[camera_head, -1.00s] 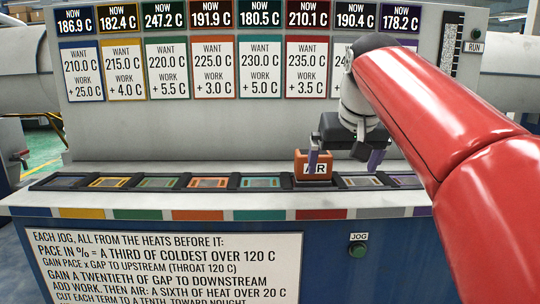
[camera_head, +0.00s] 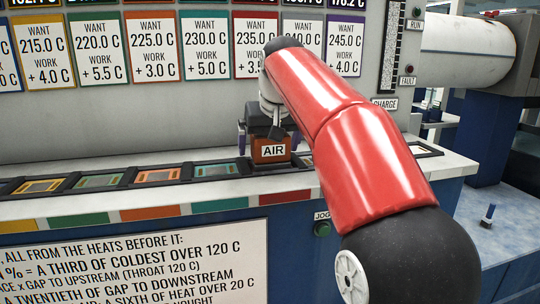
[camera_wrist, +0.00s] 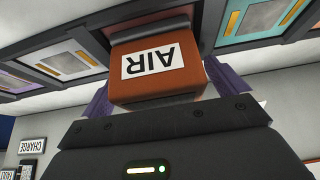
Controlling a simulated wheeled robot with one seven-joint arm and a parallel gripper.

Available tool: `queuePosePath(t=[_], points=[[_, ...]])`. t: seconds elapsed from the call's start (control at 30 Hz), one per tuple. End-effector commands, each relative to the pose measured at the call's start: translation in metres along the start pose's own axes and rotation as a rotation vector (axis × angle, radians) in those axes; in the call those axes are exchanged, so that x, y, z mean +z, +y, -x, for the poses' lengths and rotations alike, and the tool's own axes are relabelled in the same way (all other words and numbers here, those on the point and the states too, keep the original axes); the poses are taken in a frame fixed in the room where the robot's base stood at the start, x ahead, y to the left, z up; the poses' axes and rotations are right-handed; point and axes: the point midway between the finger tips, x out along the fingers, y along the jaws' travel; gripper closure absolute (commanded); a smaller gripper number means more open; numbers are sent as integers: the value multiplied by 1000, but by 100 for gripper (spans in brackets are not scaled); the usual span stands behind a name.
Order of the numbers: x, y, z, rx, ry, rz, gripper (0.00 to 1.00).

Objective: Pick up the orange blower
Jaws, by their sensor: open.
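The orange blower (camera_head: 270,151) is a small block with a white AIR label. It sits on the white ledge in the row of framed slots, just right of the teal-framed one. My gripper (camera_head: 268,140) is open above it, pointing down. Its purple fingers stand on either side of the blower. In the wrist view the blower (camera_wrist: 157,74) lies between the two spread fingers, and I see no clear grip contact. The blower's far side is hidden.
Framed slots (camera_head: 157,175) line the ledge to the left and right of the blower. The upright panel with WANT cards (camera_head: 205,45) rises behind. A green JOG button (camera_head: 322,229) is on the blue front. A CHARGE label (camera_head: 385,103) is at the right.

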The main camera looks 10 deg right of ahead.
Motion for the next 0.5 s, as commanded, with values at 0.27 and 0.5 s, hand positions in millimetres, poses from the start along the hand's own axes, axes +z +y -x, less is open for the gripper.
queuePosePath(t=[0.27,0.5], points=[[0,0,-1,0,0,0,11],[0,0,0,0,0,0,42]])
